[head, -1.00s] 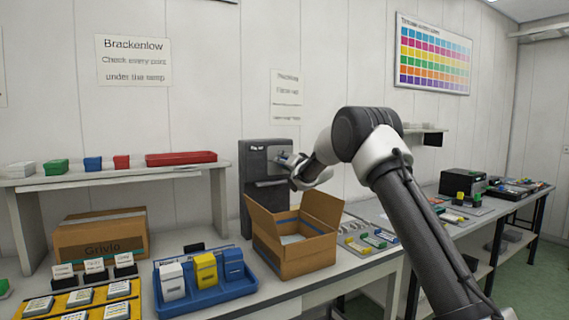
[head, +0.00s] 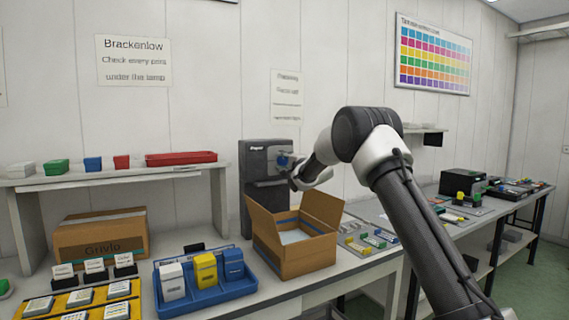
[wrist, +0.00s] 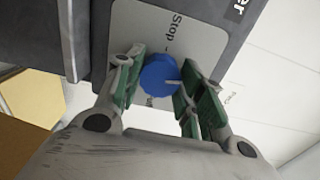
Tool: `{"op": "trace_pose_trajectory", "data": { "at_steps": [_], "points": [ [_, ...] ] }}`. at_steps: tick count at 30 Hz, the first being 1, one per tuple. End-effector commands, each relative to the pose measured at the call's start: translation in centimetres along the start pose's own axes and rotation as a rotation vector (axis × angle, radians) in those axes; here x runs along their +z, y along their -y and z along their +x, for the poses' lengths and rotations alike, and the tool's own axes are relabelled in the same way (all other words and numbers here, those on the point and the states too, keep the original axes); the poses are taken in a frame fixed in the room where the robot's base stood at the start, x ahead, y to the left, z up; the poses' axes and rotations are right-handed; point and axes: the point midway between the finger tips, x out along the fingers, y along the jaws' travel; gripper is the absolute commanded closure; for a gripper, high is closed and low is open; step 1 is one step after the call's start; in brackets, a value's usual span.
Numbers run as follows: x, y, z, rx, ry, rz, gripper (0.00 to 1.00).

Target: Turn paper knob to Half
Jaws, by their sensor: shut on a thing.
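The paper knob is a round blue knob (wrist: 158,77) on a light grey plate (wrist: 128,28) of a dark machine (head: 256,200). In the head view the blue knob (head: 283,160) shows just beyond my gripper (head: 293,168). In the wrist view my gripper (wrist: 160,86) has one green-padded finger on each side of the knob and is shut on it. A white pointer line on the knob points right in that view. "Stop" is printed above the knob there, reading sideways. Other plate marks, including any "Half", are hidden or unreadable.
An open cardboard box (head: 282,260) stands right below and in front of the machine. A blue tray (head: 213,296) with ink bottles is left of it. Small coloured items (head: 373,241) lie to the right on the bench. A shelf (head: 115,178) stands at left.

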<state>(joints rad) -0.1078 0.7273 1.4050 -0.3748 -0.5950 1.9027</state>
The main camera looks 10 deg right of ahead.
Motion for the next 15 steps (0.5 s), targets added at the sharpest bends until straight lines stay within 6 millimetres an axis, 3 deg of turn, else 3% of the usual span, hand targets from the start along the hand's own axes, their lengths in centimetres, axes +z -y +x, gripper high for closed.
{"op": "trace_pose_trajectory", "data": {
  "at_steps": [15],
  "points": [
    [-0.1,-0.14,-0.03,0.002,-0.002,0.176,0.86]
  ]
}}
